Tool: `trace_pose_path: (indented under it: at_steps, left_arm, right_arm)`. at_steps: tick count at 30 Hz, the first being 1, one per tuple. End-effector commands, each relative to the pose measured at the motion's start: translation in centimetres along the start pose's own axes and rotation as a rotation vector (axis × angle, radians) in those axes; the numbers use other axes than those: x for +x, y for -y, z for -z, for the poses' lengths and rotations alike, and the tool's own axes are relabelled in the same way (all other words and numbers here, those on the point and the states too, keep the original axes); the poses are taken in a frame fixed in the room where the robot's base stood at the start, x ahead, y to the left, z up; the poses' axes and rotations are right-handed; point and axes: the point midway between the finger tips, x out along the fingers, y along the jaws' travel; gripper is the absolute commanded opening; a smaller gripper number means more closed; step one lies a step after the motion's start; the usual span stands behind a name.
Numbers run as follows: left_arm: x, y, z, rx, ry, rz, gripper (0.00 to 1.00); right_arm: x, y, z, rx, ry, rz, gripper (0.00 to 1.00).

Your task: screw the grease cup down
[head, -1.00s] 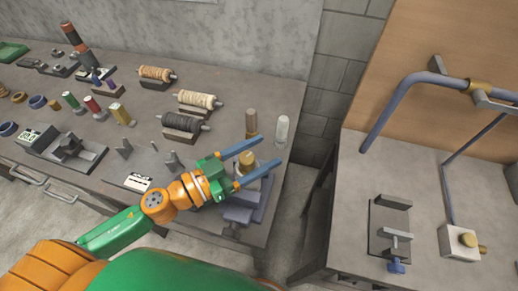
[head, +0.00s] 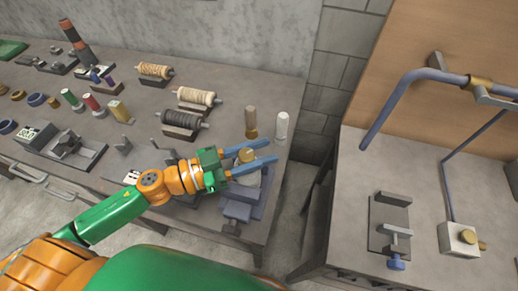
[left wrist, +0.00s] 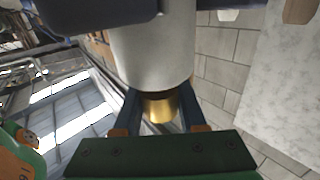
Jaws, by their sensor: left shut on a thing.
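The grease cup, seen as a brass round cap (head: 246,155), sits on top of a pale cylindrical body held at the grey-blue vise (head: 240,207) on the bench's right end. My left gripper (head: 262,153) reaches in from the left, with its two blue fingers on either side of the cap and shut on it. In the left wrist view the brass cap (left wrist: 160,108) lies between the fingers, against the pale body (left wrist: 153,55). The fingers partly hide the cap in the head view. My right gripper is not in view.
A brown-topped peg (head: 251,120) and a white peg (head: 281,127) stand just behind the fingers. Wire spools (head: 180,124) lie further left. A second bench (head: 350,220) on the right, across a gap, carries a clamp (head: 393,225) and a block with a brass knob (head: 459,239).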

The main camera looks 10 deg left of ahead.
Motion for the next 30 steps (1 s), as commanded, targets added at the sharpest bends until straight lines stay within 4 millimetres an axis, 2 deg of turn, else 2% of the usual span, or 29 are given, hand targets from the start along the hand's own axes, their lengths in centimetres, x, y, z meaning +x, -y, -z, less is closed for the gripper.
trace_pose_path:
  at_steps: [8, 18, 30]
  left_arm:
    - [-0.1, -0.5, -0.1, 0.009, 0.000, -0.255, 0.00]
    - [-0.4, -1.4, -0.4, 0.006, -0.001, -0.568, 0.00]
    - [-0.9, -2.1, -0.3, 0.003, 0.000, -0.837, 0.00]
  right_arm:
    - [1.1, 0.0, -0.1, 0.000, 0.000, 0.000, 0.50]
    - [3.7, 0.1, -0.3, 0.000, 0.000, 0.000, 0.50]
    - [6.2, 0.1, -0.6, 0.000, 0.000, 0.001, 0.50]
